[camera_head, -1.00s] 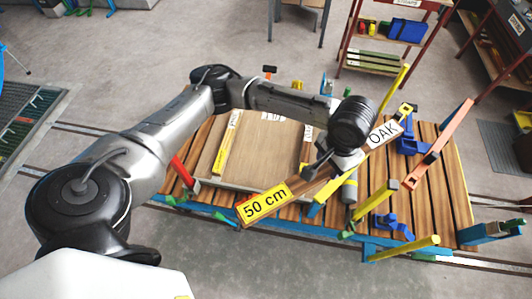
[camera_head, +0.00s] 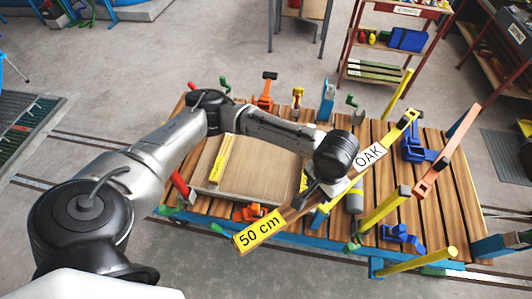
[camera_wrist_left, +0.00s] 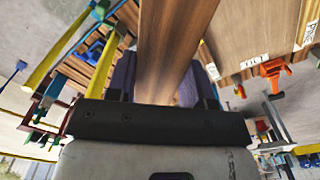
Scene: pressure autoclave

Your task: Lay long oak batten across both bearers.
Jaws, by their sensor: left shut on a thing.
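The long oak batten (camera_head: 295,211) is a brown bar with a yellow "50 cm" label at its near-left end and a white "OAK" label towards its far-right end. My left gripper (camera_head: 325,190) is shut on it near mid-length and holds it slanting over the bench. In the left wrist view the batten (camera_wrist_left: 172,45) runs away from the jaws. A pale strip with a yellow label (camera_head: 221,158), apparently one bearer, lies on the wooden panel. A similar strip (camera_head: 303,180) at the panel's right is mostly hidden by my arm. My right gripper is out of view.
The slatted bench (camera_head: 455,205) has coloured clamps and posts around it. A yellow bar (camera_head: 385,211) and an orange bar (camera_head: 447,150) rise at the right. A red shelf rack (camera_head: 395,40) stands behind.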

